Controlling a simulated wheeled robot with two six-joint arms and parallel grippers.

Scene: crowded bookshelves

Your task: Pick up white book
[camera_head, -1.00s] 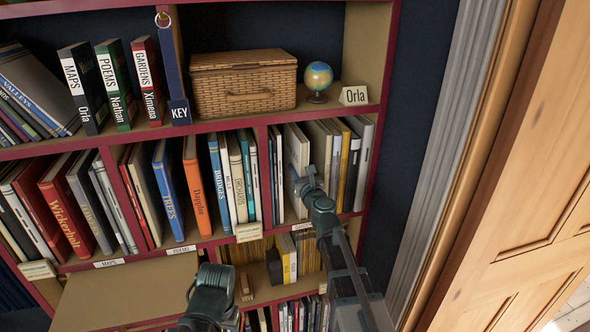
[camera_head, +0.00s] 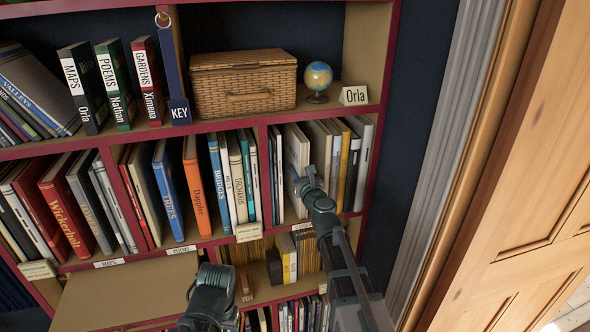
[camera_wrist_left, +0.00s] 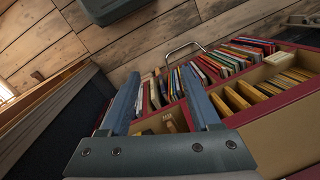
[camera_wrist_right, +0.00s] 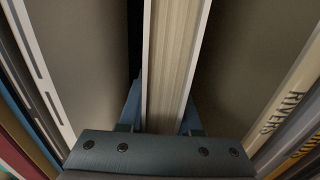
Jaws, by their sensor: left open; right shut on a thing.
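The white book (camera_head: 296,148) stands upright in the right section of the middle shelf, its lower part partly hidden by my right gripper (camera_head: 306,182).
Other books crowd both sides, including one marked RIVERS (camera_wrist_right: 285,110). A red shelf divider (camera_head: 264,180) stands to the left. A wooden door (camera_head: 525,190) is at right.

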